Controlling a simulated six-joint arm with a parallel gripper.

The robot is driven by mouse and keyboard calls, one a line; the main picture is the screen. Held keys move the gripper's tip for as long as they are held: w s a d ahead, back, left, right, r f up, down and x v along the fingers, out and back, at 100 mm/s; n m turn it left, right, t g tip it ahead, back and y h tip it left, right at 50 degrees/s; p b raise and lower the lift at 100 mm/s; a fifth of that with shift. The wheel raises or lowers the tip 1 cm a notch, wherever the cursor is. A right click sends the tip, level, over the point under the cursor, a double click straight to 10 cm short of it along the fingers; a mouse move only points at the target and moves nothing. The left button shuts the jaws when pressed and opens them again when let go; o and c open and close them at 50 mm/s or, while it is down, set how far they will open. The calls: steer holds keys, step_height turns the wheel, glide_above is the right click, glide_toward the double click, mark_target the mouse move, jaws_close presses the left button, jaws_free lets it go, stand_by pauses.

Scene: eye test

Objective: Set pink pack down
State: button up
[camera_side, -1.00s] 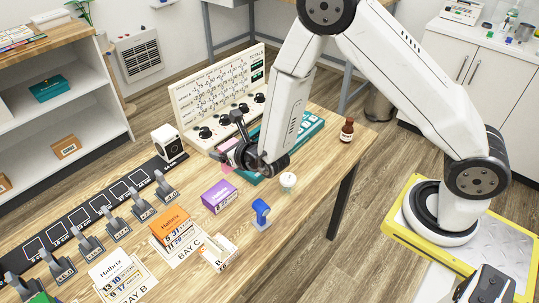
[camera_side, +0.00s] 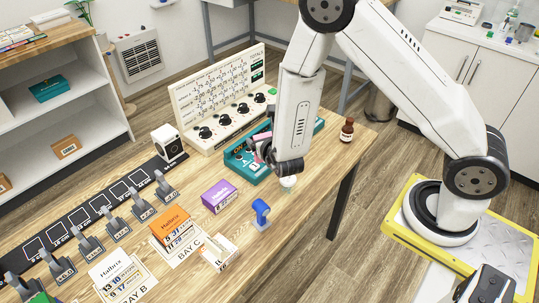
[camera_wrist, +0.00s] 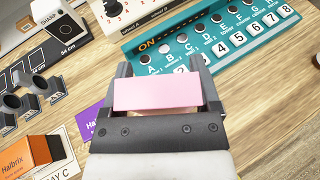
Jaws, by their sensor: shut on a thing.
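The pink pack (camera_wrist: 157,93) is a pale pink box between the two dark fingers of my gripper (camera_wrist: 161,74) in the wrist view. My gripper is shut on it. In the side view my gripper (camera_side: 262,148) is close to the teal switch panel (camera_side: 240,166), and only a little pink shows there, mostly hidden by the fingers and wrist. The pack appears held above the table, but the gap below it is hard to judge.
A purple box (camera_side: 219,196), a blue object (camera_side: 261,212) and a small pale-topped jar (camera_side: 288,183) stand near my gripper. A brown bottle (camera_side: 347,130) stands at the right. A white dial board (camera_side: 215,95) rises behind. Bare wood (camera_wrist: 255,125) shows right of the pack.

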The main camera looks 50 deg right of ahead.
steer(key=s+d+r+m+g+h, duration=0.1)
steer(key=s+d+m+g+h, duration=0.3)
steer(key=s+d+m+g, duration=0.45)
steer(key=s+d+m+g+h, duration=0.35)
steer(key=s+d, duration=0.25)
steer(key=s, duration=0.6)
steer(key=shift+w+d+f, duration=0.9)
steer(key=shift+w+f, duration=0.65)
steer(key=shift+w, duration=0.5)
steer(key=shift+w+d+f, duration=0.95)
steer(key=shift+w+f, duration=0.6)
steer(key=shift+w, duration=0.5)
steer(key=shift+w+d+f, duration=0.9)
steer(key=shift+w+f, duration=0.65)
steer(key=shift+w, duration=0.5)
steer(key=shift+w+d+f, duration=0.1)
steer(key=shift+w+f, duration=0.05)
steer(key=shift+f, duration=0.05)
steer(key=shift+w+f, duration=0.1)
steer(key=shift+f, duration=1.5)
